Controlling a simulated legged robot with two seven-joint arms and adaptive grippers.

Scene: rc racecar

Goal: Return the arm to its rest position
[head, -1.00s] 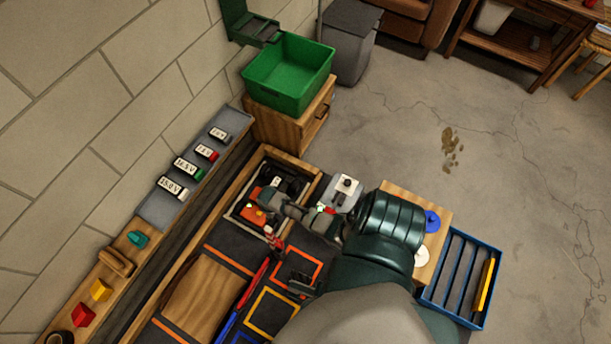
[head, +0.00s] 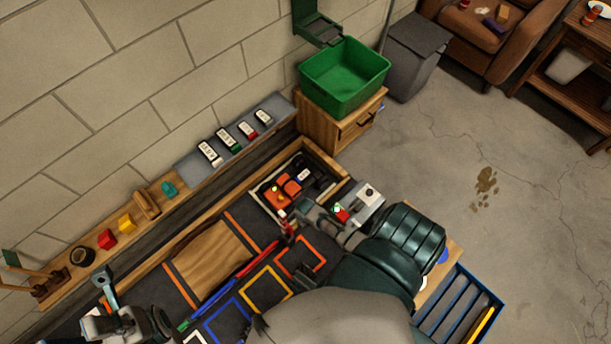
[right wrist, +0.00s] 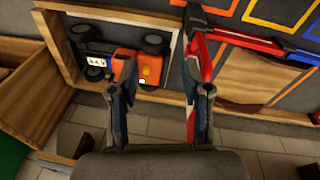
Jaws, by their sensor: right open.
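My right gripper (head: 290,218) is above the bench beside the wooden tray. In the right wrist view its fingers (right wrist: 162,75) are spread apart with nothing held between them. The orange RC car (head: 287,189) with black wheels sits in the tray (head: 333,167). In the right wrist view the car (right wrist: 143,66) lies beyond the left finger, which covers part of it. A white-labelled block (right wrist: 97,62) is beside its wheels. My left gripper (head: 130,322) shows partly at the lower left edge; its jaws are not clear.
A green bin (head: 344,78) stands on a wooden cabinet (head: 340,125) behind the tray. Labelled packs (head: 227,138) line a grey shelf along the wall. A blue slatted crate (head: 455,310) is at the right. A grey box (head: 370,195) stands by my right wrist. Open floor lies right.

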